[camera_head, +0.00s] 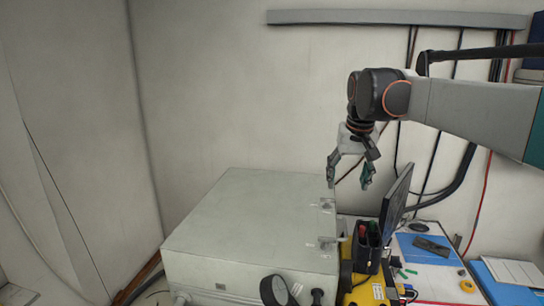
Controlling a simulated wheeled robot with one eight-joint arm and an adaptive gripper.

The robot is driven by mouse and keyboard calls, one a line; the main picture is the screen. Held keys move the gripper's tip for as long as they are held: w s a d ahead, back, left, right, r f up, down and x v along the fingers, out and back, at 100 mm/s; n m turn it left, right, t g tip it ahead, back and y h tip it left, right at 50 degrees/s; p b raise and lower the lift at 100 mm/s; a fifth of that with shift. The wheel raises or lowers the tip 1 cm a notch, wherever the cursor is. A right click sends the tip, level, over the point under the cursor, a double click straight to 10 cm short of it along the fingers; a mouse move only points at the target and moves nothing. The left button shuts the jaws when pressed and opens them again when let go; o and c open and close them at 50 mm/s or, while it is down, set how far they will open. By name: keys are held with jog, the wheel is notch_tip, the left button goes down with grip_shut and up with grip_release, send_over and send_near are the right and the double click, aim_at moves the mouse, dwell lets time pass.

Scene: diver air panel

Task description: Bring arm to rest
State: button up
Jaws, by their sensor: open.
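My gripper (349,182) points down at the end of my arm, right of the picture's middle. Its two fingers are apart, with nothing between them. It hangs in front of the wall, above the right back edge of a large light-grey box (245,215). The box lid is shut, with latches (327,222) along its right side. My arm comes in from the right edge of the picture.
A round gauge (276,291) is at the box's front. To the right are a yellow case (366,291), a black holder with pens (366,249), a thin dark screen (396,203) and a table with blue mats (430,249). Cables run down the wall behind my arm.

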jog(key=s+f+n+t+b, duration=0.1)
jog(key=s+f+t+b, duration=0.3)
jog(key=s+f, duration=2.1)
jog(key=s+b, duration=0.6)
jog(key=shift+s+f, duration=0.25)
jog(key=shift+f, duration=0.15)
